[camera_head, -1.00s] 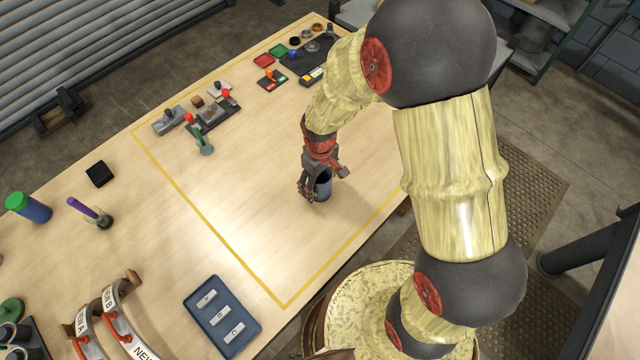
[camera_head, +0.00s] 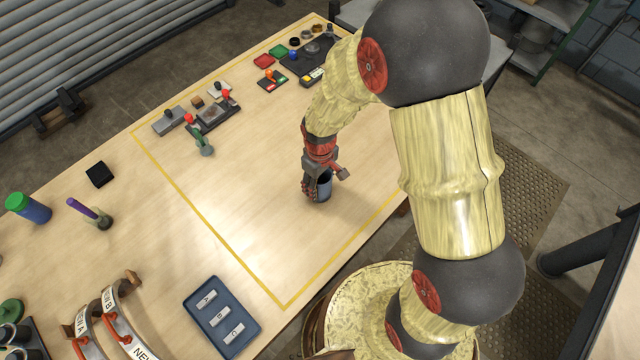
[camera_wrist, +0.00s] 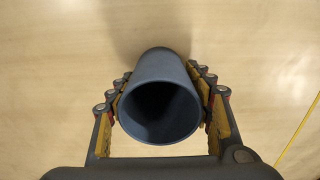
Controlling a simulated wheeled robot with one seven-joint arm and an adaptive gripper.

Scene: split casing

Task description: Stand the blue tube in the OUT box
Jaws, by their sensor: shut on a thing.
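The blue tube (camera_head: 324,188) stands upright on the table inside the yellow outline, dark blue-grey and hollow. In the wrist view the tube (camera_wrist: 160,66) shows its open round mouth toward the camera. My gripper (camera_head: 316,184) is shut on it, with a finger pad on either side in the wrist view (camera_wrist: 163,88). Its base appears to rest on the wood, though the fingers hide part of it. I cannot make out any box marked OUT.
A blue tray (camera_head: 248,327) with A, B and C labels lies near the front edge. A green-capped blue container (camera_head: 34,210), a purple-topped stand (camera_head: 92,214) and a small black block (camera_head: 99,174) are at left. Parts and levers line the back.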

